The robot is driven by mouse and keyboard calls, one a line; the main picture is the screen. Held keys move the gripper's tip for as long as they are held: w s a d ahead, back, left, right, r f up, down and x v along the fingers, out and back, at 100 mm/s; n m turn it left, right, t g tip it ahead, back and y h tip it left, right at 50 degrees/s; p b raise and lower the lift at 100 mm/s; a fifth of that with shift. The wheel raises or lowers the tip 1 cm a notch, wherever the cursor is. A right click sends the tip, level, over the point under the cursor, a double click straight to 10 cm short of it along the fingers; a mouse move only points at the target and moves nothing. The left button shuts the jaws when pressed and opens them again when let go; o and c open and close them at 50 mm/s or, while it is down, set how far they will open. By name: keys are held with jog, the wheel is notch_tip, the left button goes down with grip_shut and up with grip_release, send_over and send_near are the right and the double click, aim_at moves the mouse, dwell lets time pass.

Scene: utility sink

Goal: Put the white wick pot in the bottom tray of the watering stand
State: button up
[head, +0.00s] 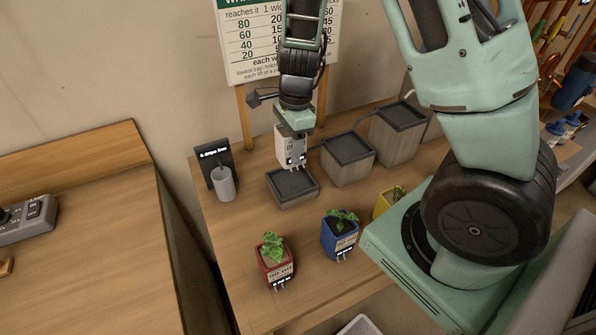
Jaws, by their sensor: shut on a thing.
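The white wick pot (287,152) is upright in my gripper (294,129), which is shut on it. The pot hangs at the back of the bottom tray (293,198), the lowest dark-topped block of the watering stand. The pot's lower end shows just above the tray's back edge; I cannot tell how large the gap is. The middle tray (347,170) and the highest tray (396,143) step up to the right. Their dark tops look empty. The gripper's fingers are small and partly hidden here.
A red pot (276,267), a blue pot (339,240) and a yellow pot (384,204) with plants stand in front. A grey cylinder (224,184) by a black sign (212,160) stands left of the bottom tray. A printed board (258,45) stands behind.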

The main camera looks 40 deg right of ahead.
jog(key=shift+f+b, duration=0.55)
jog(key=shift+f, duration=3.45)
jog(key=shift+f, duration=0.1)
jog(key=shift+f, duration=0.15)
jog(key=o, duration=1.2)
